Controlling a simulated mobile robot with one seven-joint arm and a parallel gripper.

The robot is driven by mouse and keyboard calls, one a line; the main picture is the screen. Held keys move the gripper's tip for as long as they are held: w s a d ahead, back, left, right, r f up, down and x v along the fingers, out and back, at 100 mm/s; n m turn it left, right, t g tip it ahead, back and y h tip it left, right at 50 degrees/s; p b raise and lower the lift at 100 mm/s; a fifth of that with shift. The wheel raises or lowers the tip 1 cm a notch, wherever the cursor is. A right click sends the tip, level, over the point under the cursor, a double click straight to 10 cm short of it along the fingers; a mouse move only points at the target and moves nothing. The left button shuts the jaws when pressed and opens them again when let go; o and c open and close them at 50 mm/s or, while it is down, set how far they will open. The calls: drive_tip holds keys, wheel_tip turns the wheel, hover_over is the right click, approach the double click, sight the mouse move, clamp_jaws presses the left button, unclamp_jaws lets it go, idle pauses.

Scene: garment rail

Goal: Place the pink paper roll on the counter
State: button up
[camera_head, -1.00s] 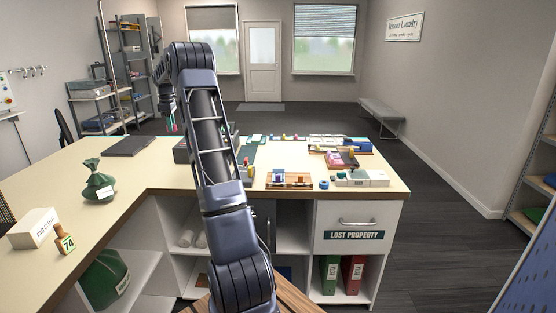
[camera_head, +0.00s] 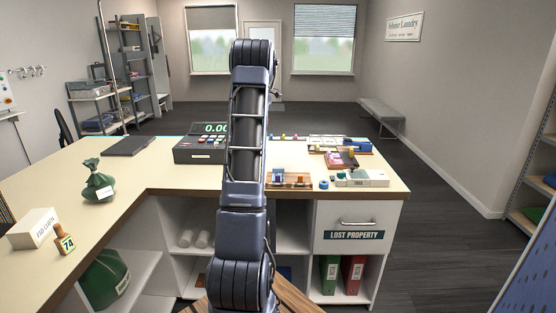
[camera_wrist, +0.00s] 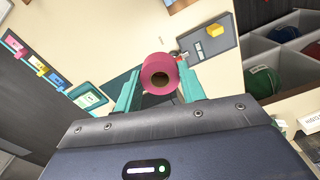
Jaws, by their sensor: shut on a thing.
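The pink paper roll (camera_wrist: 160,74) is held between the two teal fingers of my gripper (camera_wrist: 158,88) in the wrist view. Its round end with the dark core faces the camera. My gripper is shut on the roll, and the cream counter shows below and around it. In the head view the L-shaped counter (camera_head: 150,173) spans the middle of the picture. My arm stands in front of it there and hides the gripper and the roll.
A cash register (camera_head: 198,150) stands on the counter left of my arm. A wooden tray (camera_head: 294,179), a blue tape roll (camera_head: 323,184) and small coloured items crowd the right part. A green sack (camera_head: 98,183) stands at left. Bare counter lies between sack and register.

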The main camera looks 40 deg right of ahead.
drive_tip(key=s+d+m, duration=0.2)
drive_tip(key=s+d, duration=0.8)
drive_tip(key=s, duration=0.2)
drive_tip(key=m, duration=0.2)
hover_over(320, 175)
wheel_tip(320, 175, down, 20)
drive_tip(key=shift+d+r, duration=0.1)
drive_tip(key=shift+d, duration=0.05)
drive_tip(key=shift+f, duration=2.6)
drive_tip(key=shift+f, duration=0.1)
drive_tip(key=o, duration=1)
drive_tip(key=shift+c, duration=0.2)
